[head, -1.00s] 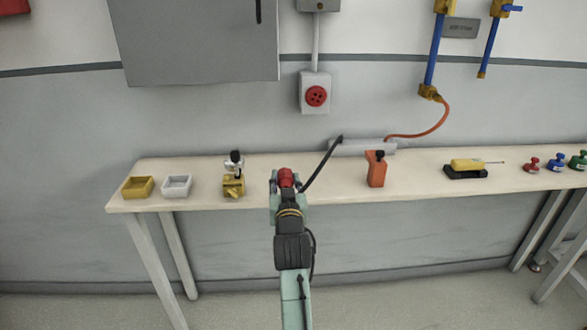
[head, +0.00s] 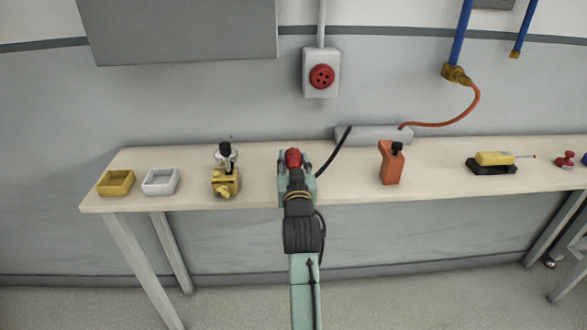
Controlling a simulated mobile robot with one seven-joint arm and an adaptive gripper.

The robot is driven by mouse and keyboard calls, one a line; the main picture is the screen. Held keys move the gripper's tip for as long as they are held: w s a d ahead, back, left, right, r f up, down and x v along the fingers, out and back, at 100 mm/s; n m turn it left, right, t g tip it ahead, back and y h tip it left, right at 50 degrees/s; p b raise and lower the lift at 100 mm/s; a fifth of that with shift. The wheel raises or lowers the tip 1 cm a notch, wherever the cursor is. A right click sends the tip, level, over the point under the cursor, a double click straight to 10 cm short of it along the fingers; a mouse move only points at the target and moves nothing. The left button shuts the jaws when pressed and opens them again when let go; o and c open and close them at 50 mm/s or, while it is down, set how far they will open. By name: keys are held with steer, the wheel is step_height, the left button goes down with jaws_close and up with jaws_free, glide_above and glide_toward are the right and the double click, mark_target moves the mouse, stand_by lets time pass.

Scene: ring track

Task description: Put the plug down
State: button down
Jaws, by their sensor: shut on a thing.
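The red plug (head: 293,157) is in my gripper (head: 294,162), seen in the head view over the bench. My gripper is shut on the plug, with a finger on each side of it. A black cable (head: 333,150) rises to the right from beside the gripper toward the grey box at the back of the bench. The gripper hides the underside of the plug, so I cannot tell whether it touches the bench top (head: 260,195).
A yellow tray (head: 116,184), a white tray (head: 160,182) and a yellow device (head: 225,182) stand to the left. An orange holder (head: 391,164) stands to the right, before a grey box (head: 372,134). A red socket (head: 321,76) is on the wall. Bare bench lies right of the gripper.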

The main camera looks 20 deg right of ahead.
step_height(320, 180, down, 2)
steer(key=shift+f+b, duration=0.1)
steer(key=shift+b, duration=0.3)
steer(key=shift+w, duration=0.15)
steer(key=shift+r, duration=0.2)
steer(key=shift+f+b, duration=0.35)
steer(key=shift+f, duration=0.35)
steer(key=c, duration=1.1)
jaws_free()
steer(key=shift+o, duration=0.2)
steer(key=shift+r, duration=0.15)
